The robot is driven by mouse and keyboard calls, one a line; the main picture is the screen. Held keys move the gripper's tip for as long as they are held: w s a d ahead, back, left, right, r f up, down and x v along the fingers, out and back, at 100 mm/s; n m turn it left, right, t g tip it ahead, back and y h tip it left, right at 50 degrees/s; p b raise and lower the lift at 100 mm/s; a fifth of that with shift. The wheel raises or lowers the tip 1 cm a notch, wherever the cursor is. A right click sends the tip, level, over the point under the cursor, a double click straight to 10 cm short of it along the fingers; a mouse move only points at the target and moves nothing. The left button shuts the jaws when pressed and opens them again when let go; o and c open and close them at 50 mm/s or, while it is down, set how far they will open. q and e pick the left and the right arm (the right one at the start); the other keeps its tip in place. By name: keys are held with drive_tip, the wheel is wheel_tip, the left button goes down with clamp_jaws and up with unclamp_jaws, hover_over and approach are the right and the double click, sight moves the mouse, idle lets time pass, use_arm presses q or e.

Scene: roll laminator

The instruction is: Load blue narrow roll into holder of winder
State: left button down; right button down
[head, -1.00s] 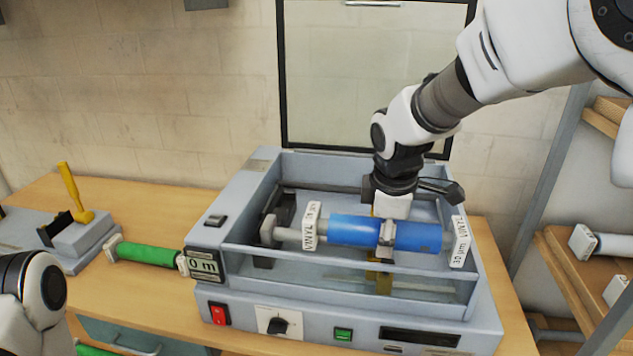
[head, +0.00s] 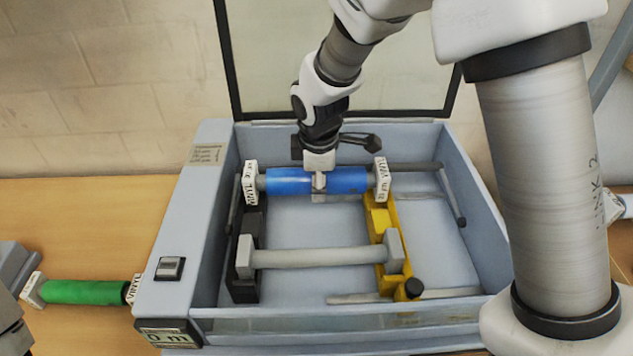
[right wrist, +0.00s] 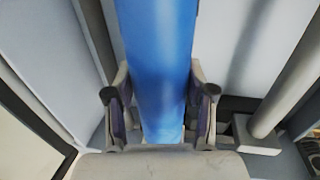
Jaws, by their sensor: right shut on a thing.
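The blue narrow roll (head: 345,180) has white labelled end pieces and lies crosswise in the rear half of the open machine. My right gripper (head: 319,184) is shut on its middle from above. In the right wrist view the blue roll (right wrist: 158,55) runs between the two fingers (right wrist: 160,108). The winder's holder has a black support (head: 246,222) on the left and a yellow support (head: 377,220) on the right. The roll's ends are by the rear ends of these supports; I cannot tell whether they touch.
A bare grey roll (head: 315,257) with square ends spans the front of both supports. The machine's walls (head: 205,200) surround the bay, and its glass lid (head: 290,60) stands open behind. A green roll (head: 85,292) lies left of the machine. My right arm covers the right side.

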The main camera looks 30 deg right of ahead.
drive_tip(key=shift+w+x, duration=0.2)
drive_tip(key=shift+x, duration=1)
drive_tip(key=shift+s+a+r, duration=0.1)
drive_tip(key=shift+s+r, duration=0.05)
drive_tip(key=shift+s, duration=0.25)
drive_tip(key=shift+w+f, duration=0.3)
drive_tip(key=shift+f, duration=0.35)
use_arm(q)
drive_tip(key=shift+w, duration=0.15)
use_arm(e)
drive_tip(key=shift+c, duration=2)
unclamp_jaws()
drive_tip(key=shift+s, duration=0.2)
drive_tip(key=shift+r, duration=0.1)
drive_tip(key=shift+w+r, duration=0.1)
drive_tip(key=shift+r, duration=0.15)
use_arm(q)
drive_tip(key=shift+f+b, duration=0.6)
drive_tip(key=shift+b, duration=0.1)
use_arm(e)
drive_tip(key=v, duration=1.2)
drive_tip(key=shift+r, duration=0.35)
